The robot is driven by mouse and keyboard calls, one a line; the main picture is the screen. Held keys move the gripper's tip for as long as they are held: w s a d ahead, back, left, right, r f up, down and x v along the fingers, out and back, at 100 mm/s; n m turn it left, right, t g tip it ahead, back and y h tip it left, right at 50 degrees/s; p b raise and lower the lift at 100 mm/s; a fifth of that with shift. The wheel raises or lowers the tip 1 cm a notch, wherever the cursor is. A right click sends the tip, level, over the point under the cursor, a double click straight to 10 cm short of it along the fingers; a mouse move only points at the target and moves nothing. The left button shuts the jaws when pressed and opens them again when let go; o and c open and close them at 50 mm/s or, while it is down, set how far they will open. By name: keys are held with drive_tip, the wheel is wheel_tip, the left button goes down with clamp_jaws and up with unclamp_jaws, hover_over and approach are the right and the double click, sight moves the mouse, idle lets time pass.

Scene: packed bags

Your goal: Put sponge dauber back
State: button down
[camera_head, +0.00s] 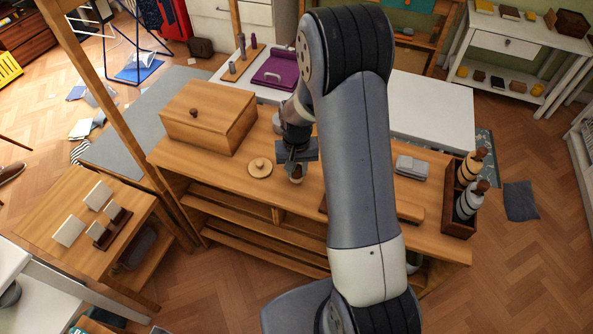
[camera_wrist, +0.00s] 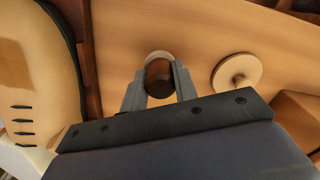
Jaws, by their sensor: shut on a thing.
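My gripper (camera_head: 297,158) is over the middle of the wooden bench, shut on a small round brown piece with a pale end, which looks like the sponge dauber (camera_head: 296,177). In the wrist view the dauber (camera_wrist: 159,72) sits between the two grey fingers (camera_wrist: 160,85), its dark top facing the camera. I cannot tell whether its pale end touches the bench top. A round pale wooden disc with a knob (camera_head: 260,167) lies just left of the gripper; it also shows at the right in the wrist view (camera_wrist: 238,73).
A lidded wooden box (camera_head: 208,117) stands at the bench's left. A dark wood holder (camera_head: 459,225) with two bottle-like items is at the right end, near a grey folded cloth or block (camera_head: 411,167). My arm hides part of the bench. Bare bench top shows around the disc.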

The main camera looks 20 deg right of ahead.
sight(297, 167)
drive_tip(key=shift+f, duration=0.8)
drive_tip(key=shift+f, duration=0.15)
drive_tip(key=c, duration=1.1)
unclamp_jaws()
wheel_tip(297, 167, up, 12)
drive_tip(key=shift+r+b, duration=0.2)
drive_tip(key=shift+b, duration=0.45)
